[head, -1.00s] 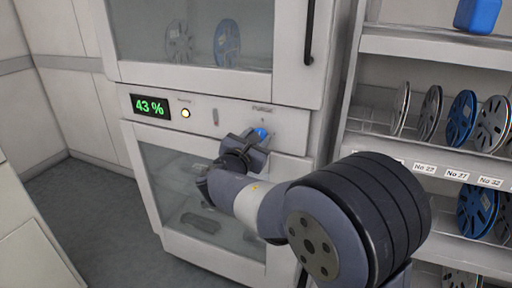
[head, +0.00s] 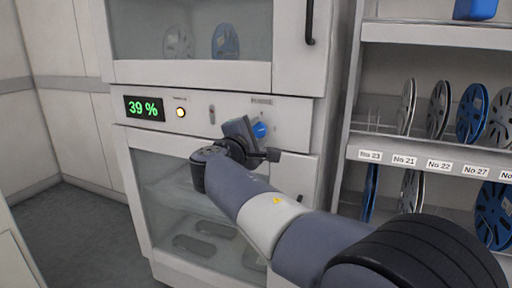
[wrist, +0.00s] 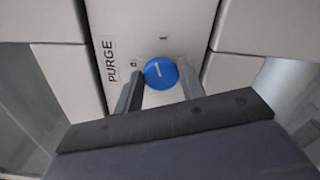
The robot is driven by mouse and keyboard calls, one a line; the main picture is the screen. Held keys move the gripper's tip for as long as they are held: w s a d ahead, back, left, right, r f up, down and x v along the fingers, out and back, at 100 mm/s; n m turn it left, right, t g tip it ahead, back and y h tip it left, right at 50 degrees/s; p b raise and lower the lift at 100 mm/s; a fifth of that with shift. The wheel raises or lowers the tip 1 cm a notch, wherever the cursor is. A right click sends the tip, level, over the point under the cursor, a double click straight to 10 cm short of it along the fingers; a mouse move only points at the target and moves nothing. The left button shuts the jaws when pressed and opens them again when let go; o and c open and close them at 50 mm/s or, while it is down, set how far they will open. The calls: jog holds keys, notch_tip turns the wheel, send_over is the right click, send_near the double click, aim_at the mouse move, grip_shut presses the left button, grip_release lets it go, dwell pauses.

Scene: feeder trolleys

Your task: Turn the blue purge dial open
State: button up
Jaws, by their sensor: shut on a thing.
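The blue purge dial (head: 260,130) sits on the white cabinet's front panel, below a small label in the head view. In the wrist view the dial (wrist: 160,73) lies between my two fingers, with a pale line on its face. A PURGE label (wrist: 109,60) and two small marks stand beside it on the panel. My gripper (wrist: 159,84) is shut on the dial, one finger on each side. The pale line's exact pointing is hard to tell.
The panel also has a green display (head: 144,108) reading 39 %, a lit round lamp (head: 181,112) and a small grey switch (head: 212,114). A glass door (head: 180,190) lies below. A shelf (head: 430,157) with numbered labels and reels stands close at right.

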jog(key=shift+f+m+b, duration=0.15)
jog(key=shift+m+b, duration=1.75)
jog(key=shift+m, duration=0.2)
jog(key=o, duration=0.9)
jog(key=shift+o, duration=0.2)
jog(key=p+v, duration=0.1)
jog(key=v, duration=0.9)
jog(key=shift+s, duration=0.4)
jog(key=shift+w+a, duration=0.1)
jog(key=shift+w, duration=0.05)
